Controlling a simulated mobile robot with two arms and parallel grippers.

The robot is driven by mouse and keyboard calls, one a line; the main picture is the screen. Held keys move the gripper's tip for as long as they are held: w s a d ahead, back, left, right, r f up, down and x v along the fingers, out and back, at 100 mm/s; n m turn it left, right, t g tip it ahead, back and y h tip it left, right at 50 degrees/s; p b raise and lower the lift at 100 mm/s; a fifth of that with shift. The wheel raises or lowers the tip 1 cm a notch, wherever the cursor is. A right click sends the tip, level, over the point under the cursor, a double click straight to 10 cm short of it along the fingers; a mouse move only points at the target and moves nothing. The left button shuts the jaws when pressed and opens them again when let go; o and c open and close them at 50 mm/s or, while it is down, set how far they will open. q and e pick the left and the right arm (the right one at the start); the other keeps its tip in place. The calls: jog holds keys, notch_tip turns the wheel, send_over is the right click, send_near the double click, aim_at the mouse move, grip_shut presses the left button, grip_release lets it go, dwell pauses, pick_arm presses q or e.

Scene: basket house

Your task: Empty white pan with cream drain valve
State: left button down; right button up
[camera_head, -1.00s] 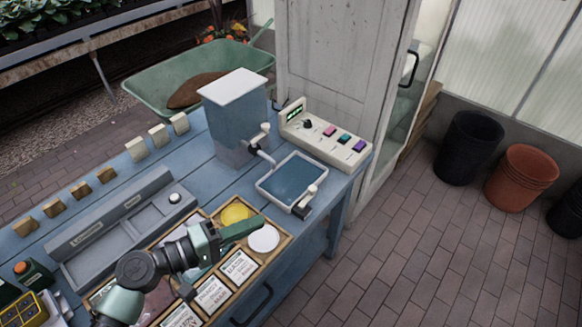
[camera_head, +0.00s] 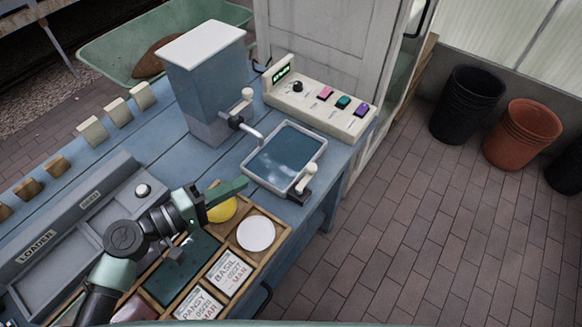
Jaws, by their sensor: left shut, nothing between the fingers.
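The white-rimmed pan (camera_head: 247,172) sits on the blue bench under the spout of the blue-grey tank, and its inside looks dark blue, like liquid. The cream drain valve (camera_head: 307,178) stands upright at the pan's front right corner, on a dark outlet. A second cream-knobbed tap (camera_head: 247,95) is on the tank's spout above the pan. My left gripper (camera_head: 243,184) is shut and empty, its green fingers pointing right over the wooden tray, just left of the pan and apart from the valve. My right gripper is out of view.
A blue-grey tank (camera_head: 205,75) with a white lid stands behind the pan. A cream control box (camera_head: 320,107) with coloured buttons is at the back right. A wooden tray (camera_head: 283,232) holds cards, a yellow disc and a white disc. Black and terracotta pots stand on the floor at right.

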aim_at(306, 179)
pick_arm(q)
jog(key=shift+s+d+r, duration=0.1)
jog(key=p+x, duration=0.3)
jog(key=x, duration=0.7)
jog(key=shift+d+r, duration=0.1)
jog(key=shift+d, duration=0.1)
jog(key=shift+s+d+f+p, duration=0.15)
jog(key=shift+d+p, duration=0.2)
jog(key=shift+d, duration=0.2)
jog(key=shift+w+d+f+p, duration=0.15)
jog(key=shift+d+p, duration=0.15)
jog(key=shift+d, duration=0.25)
jog(key=shift+s+d+f, duration=0.2)
jog(key=shift+d, duration=0.4)
jog(key=shift+a, duration=0.1)
